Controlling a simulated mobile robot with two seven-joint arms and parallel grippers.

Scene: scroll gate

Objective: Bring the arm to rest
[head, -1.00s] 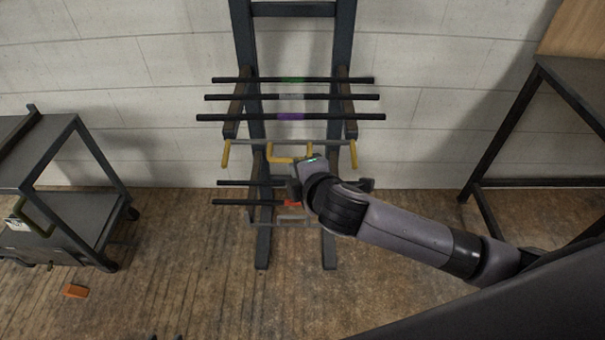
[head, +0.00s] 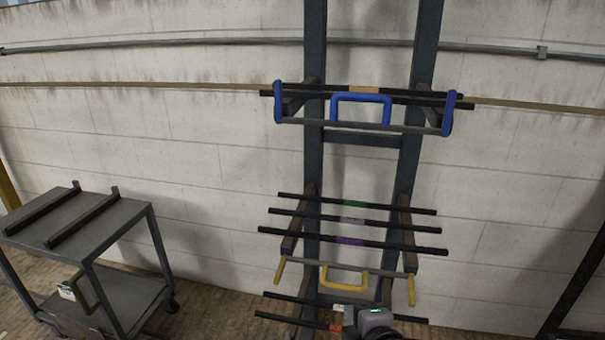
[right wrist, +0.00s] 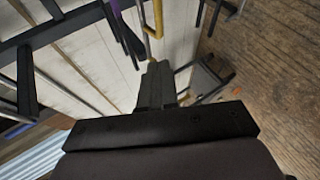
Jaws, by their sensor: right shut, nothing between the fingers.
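My right gripper (head: 356,316) is at the bottom edge of the head view, in front of the lower part of the rack (head: 312,150). In the right wrist view its fingers (right wrist: 156,82) are together with nothing between them. The yellow-ended gate (head: 345,280) with its yellow handle spans the rack just above the gripper. The blue-ended gate (head: 360,98) spans the rack higher up. I cannot tell whether the gripper touches the lowest rods. My left gripper is not in view.
Black rods with green (head: 354,203) and purple (head: 350,241) bands lie on the middle arms. A rod with an orange band (head: 364,89) lies behind the blue gate. A grey cart (head: 110,235) stands at the left. A dark table leg (head: 575,270) is at the right.

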